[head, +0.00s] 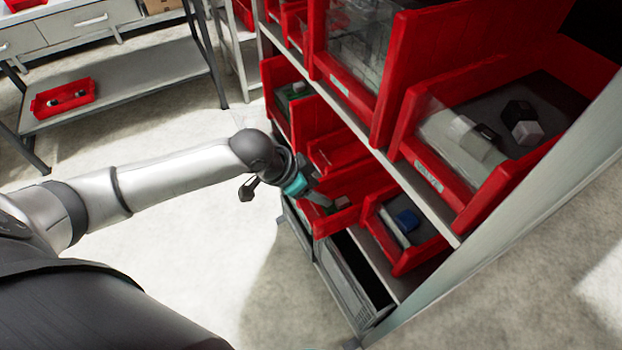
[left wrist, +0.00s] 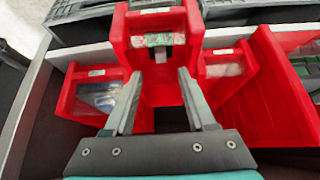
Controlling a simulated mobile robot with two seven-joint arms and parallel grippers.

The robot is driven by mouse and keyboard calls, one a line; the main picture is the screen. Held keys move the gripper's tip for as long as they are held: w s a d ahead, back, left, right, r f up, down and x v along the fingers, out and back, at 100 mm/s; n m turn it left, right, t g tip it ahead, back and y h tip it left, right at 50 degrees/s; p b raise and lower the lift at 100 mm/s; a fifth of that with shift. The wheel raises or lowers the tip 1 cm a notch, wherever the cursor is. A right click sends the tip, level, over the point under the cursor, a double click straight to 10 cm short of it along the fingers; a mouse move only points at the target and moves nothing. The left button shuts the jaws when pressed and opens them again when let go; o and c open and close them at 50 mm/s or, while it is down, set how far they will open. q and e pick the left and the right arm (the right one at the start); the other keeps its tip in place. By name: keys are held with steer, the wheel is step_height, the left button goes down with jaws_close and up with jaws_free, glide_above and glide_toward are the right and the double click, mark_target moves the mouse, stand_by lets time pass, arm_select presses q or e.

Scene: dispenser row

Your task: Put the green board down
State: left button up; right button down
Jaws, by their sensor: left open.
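My left gripper (head: 322,199) is open at the front of a lower red bin (head: 352,183) in the rack. In the left wrist view its two fingers (left wrist: 162,82) are spread with nothing held between them. Beyond the fingertips, a small green piece with pale and reddish patches, seemingly the green board (left wrist: 158,40), lies in the middle red bin (left wrist: 118,28), apart from the fingers. In the head view the gripper and bin walls mostly hide this piece. My right gripper is not in view.
A neighbouring bin holds a blue piece (head: 407,220). Larger red bins stand above, one with black and white pieces (head: 523,122). A dark grey crate (head: 352,278) sits below. A grey bench (head: 140,80) carries a red tray (head: 40,104). The floor between is clear.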

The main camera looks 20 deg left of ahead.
arm_select(q)
steer(key=shift+v, duration=1.4)
steer(key=shift+f, duration=0.1)
